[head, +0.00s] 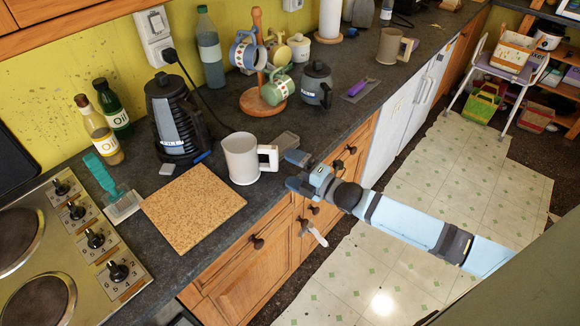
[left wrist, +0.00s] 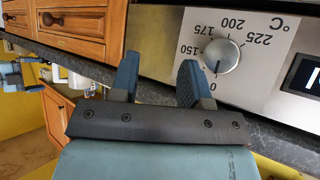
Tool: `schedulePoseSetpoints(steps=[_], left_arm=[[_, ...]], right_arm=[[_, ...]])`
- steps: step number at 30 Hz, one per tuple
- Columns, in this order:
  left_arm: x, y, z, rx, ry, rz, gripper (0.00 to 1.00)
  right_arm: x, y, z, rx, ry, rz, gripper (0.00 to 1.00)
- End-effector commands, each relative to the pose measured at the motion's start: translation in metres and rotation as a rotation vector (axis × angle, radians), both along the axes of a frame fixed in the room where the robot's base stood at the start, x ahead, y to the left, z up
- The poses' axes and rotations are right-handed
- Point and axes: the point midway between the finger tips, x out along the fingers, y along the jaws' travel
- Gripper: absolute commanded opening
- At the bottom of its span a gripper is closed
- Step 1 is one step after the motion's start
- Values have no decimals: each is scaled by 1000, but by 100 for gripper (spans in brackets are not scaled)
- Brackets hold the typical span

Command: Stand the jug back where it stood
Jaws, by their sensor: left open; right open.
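A cream jug (head: 242,160) stands upright on the dark worktop, near its front edge, with its handle to the right. A second, beige jug (head: 391,46) stands farther back on the worktop. My right gripper (head: 291,171) is open and empty, just right of the cream jug's handle, with its fingers towards it; I see no grip on the handle. My left gripper (left wrist: 157,78) is open and empty in the left wrist view, in front of the oven panel. It is not seen in the head view.
A cork board (head: 193,207) lies left of the cream jug. A black kettle (head: 175,118) stands behind it, a mug tree (head: 263,97) and dark pot (head: 317,85) beyond. The hob (head: 75,235) is at left.

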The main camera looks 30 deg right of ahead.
Motion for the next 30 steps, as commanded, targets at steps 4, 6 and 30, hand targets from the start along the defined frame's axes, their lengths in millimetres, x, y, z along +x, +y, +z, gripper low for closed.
schedulePoseSetpoints(steps=[4,6,30], left_arm=[[0,0,3,0,0,0,43],[0,0,4,0,0,0,43],[0,0,5,-1,-2,0,43]], right_arm=[[-6,-3,1,0,1,0,100],[-8,-4,1,0,1,0,100],[-29,-15,-2,-1,2,0,100]])
